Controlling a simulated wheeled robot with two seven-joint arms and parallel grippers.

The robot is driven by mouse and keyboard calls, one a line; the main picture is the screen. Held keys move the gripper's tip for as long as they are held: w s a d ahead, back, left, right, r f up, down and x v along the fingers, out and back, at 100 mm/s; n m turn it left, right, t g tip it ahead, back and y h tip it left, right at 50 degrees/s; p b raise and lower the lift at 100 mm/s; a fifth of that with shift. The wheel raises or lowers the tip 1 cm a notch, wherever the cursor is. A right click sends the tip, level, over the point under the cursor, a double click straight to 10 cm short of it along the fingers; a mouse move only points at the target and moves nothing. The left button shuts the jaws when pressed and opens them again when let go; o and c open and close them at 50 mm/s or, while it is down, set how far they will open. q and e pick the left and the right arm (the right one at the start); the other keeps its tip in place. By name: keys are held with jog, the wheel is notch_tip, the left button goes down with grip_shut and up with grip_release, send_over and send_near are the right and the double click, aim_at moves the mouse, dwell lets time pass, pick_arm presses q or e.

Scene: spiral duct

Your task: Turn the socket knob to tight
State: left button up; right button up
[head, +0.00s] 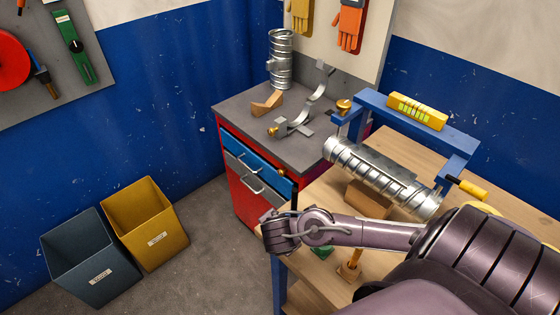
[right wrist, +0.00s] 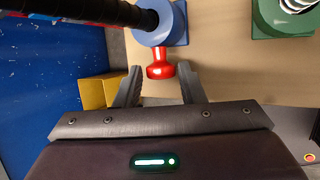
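In the right wrist view a red knob (right wrist: 160,68) sticks out from a round blue socket (right wrist: 160,28) on a wooden surface. A black ribbed hose (right wrist: 100,10) runs into the socket from the left. My right gripper (right wrist: 160,74) is open, with one finger on each side of the knob's outer end; I cannot tell if either touches it. In the head view my right gripper (head: 277,232) is at the left edge of the wooden workbench (head: 400,155), and the knob and socket are hidden behind it. My left gripper is not in view.
A green socket (right wrist: 285,15) is to the right of the blue one. On the bench a silver spiral duct (head: 380,178) lies below a blue frame (head: 420,120). A red cabinet (head: 245,195) stands behind; yellow (head: 145,225) and grey (head: 90,260) bins stand on the floor.

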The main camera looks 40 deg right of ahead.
jog(key=shift+o, duration=1.2)
jog(key=p+v, duration=0.1)
jog(key=v, duration=0.6)
jog(key=shift+s+a+r, duration=0.2)
jog(key=shift+r, duration=0.1)
